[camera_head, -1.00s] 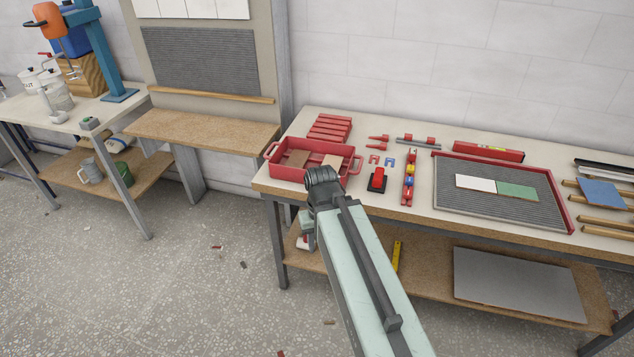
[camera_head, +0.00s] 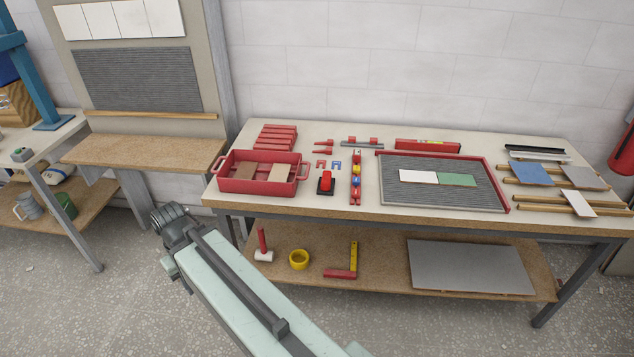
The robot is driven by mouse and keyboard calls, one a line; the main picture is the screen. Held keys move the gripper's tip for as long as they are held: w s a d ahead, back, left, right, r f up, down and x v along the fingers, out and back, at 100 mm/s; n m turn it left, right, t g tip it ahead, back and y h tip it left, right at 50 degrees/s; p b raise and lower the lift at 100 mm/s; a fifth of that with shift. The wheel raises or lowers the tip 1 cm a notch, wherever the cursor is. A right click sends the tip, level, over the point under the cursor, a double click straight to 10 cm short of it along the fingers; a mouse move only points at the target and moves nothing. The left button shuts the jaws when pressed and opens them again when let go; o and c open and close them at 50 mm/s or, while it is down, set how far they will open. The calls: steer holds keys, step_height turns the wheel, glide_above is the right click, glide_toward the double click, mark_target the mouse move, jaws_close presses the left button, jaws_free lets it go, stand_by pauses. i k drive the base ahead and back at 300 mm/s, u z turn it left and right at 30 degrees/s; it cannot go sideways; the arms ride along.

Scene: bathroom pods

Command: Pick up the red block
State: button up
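Several things on the table are red, and I cannot tell which one is the red block. A small red piece (camera_head: 326,182) sits on a black base near the table's front edge. A group of red bars (camera_head: 276,137) lies at the back left. A long red box (camera_head: 427,146) lies at the back, behind the grey ribbed board. My arm reaches from the bottom of the picture up to the left. My gripper (camera_head: 172,218) is at its end, in front of the table's left end and apart from these things. Its fingers are not clear.
A red tray (camera_head: 222,181) with brown tiles stands at the table's front left. A grey ribbed board (camera_head: 395,197) bears white and green tiles. The lower shelf (camera_head: 315,283) holds a mallet, yellow tape, an angle tool and a grey sheet. A tile stand (camera_head: 150,150) is at left.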

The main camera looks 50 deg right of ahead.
mark_target(326, 184)
steer(key=u, duration=0.05)
steer(key=i, duration=0.95)
steer(key=z, duration=0.1)
